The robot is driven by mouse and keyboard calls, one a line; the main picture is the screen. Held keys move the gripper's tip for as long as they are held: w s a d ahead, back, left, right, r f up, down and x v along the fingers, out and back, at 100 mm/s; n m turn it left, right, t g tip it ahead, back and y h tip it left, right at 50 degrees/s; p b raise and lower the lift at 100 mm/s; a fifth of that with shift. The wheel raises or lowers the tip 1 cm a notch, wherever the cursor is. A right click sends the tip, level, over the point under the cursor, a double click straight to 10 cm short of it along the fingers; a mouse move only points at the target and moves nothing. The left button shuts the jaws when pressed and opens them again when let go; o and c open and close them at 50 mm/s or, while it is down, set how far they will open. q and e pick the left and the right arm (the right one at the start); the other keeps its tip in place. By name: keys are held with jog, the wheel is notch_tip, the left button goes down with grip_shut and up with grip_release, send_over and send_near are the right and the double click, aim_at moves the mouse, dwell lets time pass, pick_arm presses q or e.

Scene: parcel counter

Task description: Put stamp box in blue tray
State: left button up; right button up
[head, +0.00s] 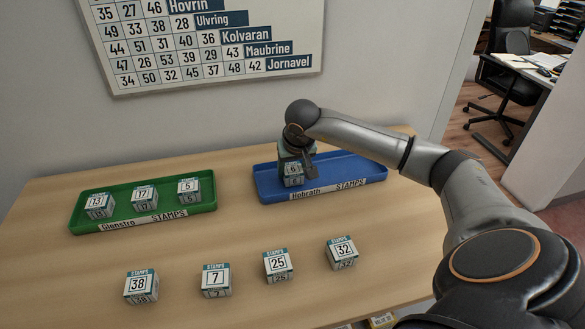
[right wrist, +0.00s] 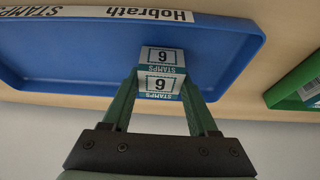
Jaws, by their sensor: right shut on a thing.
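A small stamp box marked 6 (head: 293,177) is at the left part of the blue tray (head: 350,166), which is labelled Hobrath STAMPS. My right gripper (head: 295,167) is shut on this box from above. In the right wrist view the box (right wrist: 160,66) sits between the two green fingers of the gripper (right wrist: 160,92), over the blue tray floor (right wrist: 80,62). I cannot tell for sure whether the box touches the tray floor. My left gripper is not in view.
A green tray (head: 141,207) labelled Glenstro at the left holds boxes 13 (head: 99,205), 17 (head: 144,196) and 5 (head: 189,188). Boxes 38 (head: 141,285), 7 (head: 216,279), 25 (head: 277,264) and 32 (head: 342,251) stand along the front. A number chart (head: 200,45) hangs behind.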

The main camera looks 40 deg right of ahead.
jog(key=shift+f, duration=0.2)
jog(key=o, duration=1.4)
jog(key=v, duration=1.2)
jog(key=shift+s+r, duration=0.1)
jog(key=shift+r, duration=0.05)
